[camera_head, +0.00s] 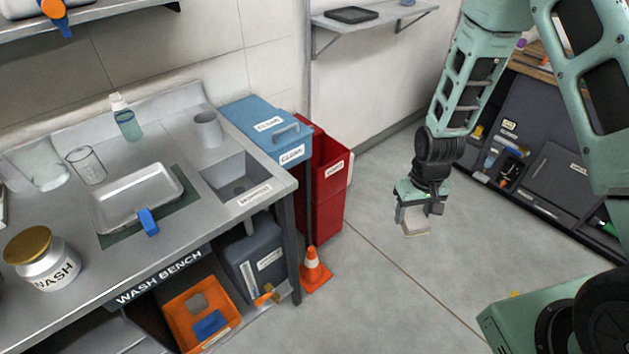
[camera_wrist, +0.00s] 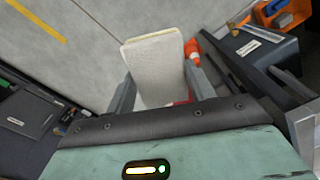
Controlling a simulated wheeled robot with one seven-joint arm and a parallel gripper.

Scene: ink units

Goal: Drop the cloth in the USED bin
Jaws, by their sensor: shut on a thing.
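My gripper (camera_head: 413,214) hangs in the air over open floor, right of the bins. It is shut on a pale, flat, folded cloth (camera_head: 416,228). In the wrist view the cloth (camera_wrist: 156,68) stands out between the two fingers. The red bin (camera_head: 325,180) stands beside the wash bench with its top open; its label is too small to read surely.
An orange cone (camera_head: 314,268) stands on the floor in front of the red bin. The wash bench (camera_head: 105,278) with a tray (camera_head: 140,194) and glassware fills the left. A dark cabinet (camera_head: 540,150) stands at the right. The floor between is clear.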

